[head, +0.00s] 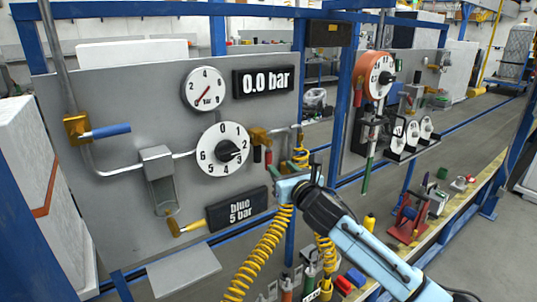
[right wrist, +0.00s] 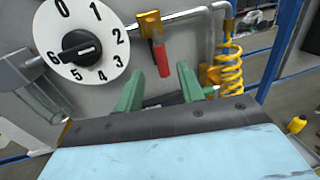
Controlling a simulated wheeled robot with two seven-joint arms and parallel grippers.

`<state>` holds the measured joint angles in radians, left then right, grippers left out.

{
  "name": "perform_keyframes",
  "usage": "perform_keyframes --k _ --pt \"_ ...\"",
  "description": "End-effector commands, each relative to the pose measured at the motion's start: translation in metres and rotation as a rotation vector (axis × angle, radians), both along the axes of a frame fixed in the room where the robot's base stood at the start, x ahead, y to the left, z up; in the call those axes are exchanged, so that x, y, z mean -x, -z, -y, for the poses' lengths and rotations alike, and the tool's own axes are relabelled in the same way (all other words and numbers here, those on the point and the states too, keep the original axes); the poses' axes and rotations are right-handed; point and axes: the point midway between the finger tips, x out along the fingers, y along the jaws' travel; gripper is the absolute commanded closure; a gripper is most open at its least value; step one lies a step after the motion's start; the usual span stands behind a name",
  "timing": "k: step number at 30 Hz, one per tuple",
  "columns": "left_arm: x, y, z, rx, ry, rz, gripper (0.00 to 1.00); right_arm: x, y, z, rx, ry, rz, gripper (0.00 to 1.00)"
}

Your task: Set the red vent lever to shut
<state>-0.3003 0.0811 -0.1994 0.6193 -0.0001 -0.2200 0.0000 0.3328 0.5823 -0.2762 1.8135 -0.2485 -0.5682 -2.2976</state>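The red vent lever (right wrist: 160,58) hangs downward from a brass valve (right wrist: 149,24) on the pipe, right of the numbered dial. In the head view the red lever (head: 268,157) is small, below the same brass valve. My right gripper (right wrist: 160,84) is open, its two green fingers spread. In the right wrist view the lever's lower end appears between and just above the fingertips; no contact shows, and the depth gap is unclear. In the head view the right gripper (head: 287,187) is below and right of the valve, its fingers hard to make out. My left gripper is not in view.
The grey panel carries a numbered dial (head: 222,150), a round gauge (head: 205,88), a 0.0 bar display (head: 263,81) and a blue-handled valve (head: 105,132). A coiled yellow hose (right wrist: 229,68) hangs right of the lever. A blue frame post stands beside the panel.

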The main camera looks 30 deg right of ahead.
Motion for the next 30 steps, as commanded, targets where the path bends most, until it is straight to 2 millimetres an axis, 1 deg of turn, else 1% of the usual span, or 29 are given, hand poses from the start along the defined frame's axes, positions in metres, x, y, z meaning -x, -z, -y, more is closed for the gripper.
perform_keyframes --k 1,6,12,15,21,30 --pt "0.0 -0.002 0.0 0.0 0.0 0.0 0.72 -0.01 -0.002 0.0 -0.004 0.001 0.0 0.62" --pt "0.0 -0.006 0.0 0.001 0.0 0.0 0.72 -0.038 -0.001 0.002 -0.005 0.0 0.0 0.62" --pt "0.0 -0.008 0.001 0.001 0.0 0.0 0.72 -0.067 -0.001 0.003 -0.006 -0.001 0.0 0.62" --pt "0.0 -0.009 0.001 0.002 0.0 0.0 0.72 -0.078 -0.001 0.004 -0.005 0.0 0.0 0.62" --pt "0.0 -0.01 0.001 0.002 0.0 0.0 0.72 -0.091 0.0 0.005 -0.004 -0.001 -0.001 0.62" --pt "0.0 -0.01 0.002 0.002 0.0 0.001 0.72 -0.094 0.0 0.005 -0.003 -0.001 -0.001 0.62"
